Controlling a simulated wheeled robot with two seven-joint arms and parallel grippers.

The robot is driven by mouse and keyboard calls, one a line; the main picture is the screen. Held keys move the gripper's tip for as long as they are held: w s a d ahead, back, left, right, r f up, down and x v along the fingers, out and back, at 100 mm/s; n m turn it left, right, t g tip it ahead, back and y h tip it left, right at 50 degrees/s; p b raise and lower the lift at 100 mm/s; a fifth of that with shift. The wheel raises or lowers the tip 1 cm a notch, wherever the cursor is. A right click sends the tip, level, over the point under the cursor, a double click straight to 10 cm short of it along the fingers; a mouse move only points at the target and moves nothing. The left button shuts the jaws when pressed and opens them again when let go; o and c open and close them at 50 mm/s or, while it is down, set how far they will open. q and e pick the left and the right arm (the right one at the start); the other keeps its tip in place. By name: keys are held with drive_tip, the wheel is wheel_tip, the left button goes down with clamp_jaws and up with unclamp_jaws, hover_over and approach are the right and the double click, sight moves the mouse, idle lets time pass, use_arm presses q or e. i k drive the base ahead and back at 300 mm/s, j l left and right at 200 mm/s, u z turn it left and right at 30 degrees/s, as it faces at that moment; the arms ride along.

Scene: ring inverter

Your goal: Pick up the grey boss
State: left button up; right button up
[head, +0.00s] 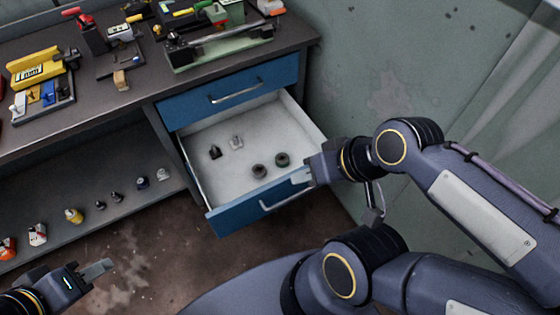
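An open drawer (298,127) with a pale inside holds several small parts. A light grey part (236,142) stands toward its back, beside a black part (215,152). Two dark round parts (259,170) (282,159) sit nearer the drawer front. Which one is the grey boss I cannot tell for sure; the light grey part is the palest. My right gripper (301,178) is at the right end of the drawer front, near the handle, apart from the parts; its finger gap is unclear. My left gripper (98,271) is low at left, over the floor, away from the drawer.
A blue closed drawer (230,90) lies above the open one. The workbench top (135,92) carries tools and fixtures. A lower shelf (95,170) at left holds several small bottles and parts. A green wall (370,70) stands right of the bench.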

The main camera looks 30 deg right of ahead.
sight(258, 170)
drive_tip(key=i+j+z, duration=0.25)
drive_tip(key=i+j, duration=0.15)
drive_tip(key=j, duration=0.25)
drive_tip(key=i+j+z, duration=0.1)
drive_tip(key=j, duration=0.25)
drive_tip(key=i+j+z, duration=0.1)
drive_tip(key=j, duration=0.3)
drive_tip(key=i, duration=0.1)
